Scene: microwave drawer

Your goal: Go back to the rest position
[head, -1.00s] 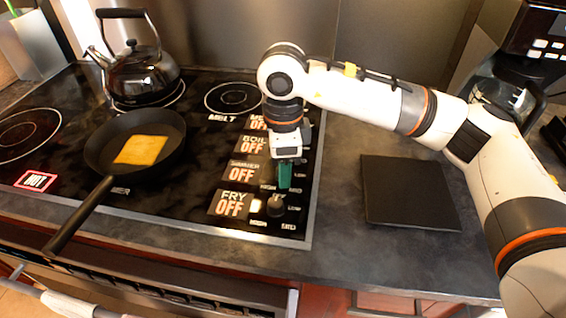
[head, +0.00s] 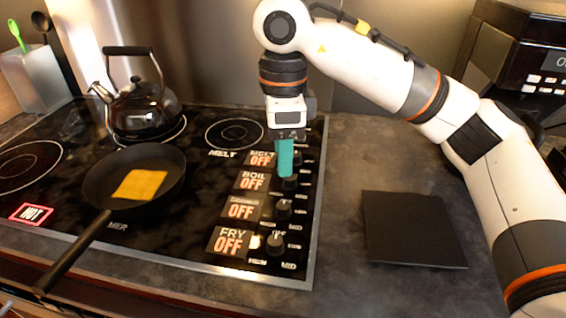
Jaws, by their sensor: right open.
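My right gripper (head: 286,158) hangs pointing down over the right part of the stove, above the column of knobs. Its teal fingertips are seen edge-on, overlap the upper knobs in the picture, and hold nothing that I can see. My right arm comes in from the right edge and arches over the counter. My left gripper is not in view. The stove (head: 100,220) shows OFF labels beside its knobs, including a lower knob (head: 276,243) next to the FRY OFF label (head: 230,241).
A black pan (head: 165,163) holding a yellow-orange square slice (head: 139,185) sits on the stove, handle toward the front. A kettle (head: 143,110) stands behind it. A red HOT sign (head: 32,214) glows at left. A dark square board (head: 412,229) lies on the counter. A coffee machine (head: 535,60) stands at back right.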

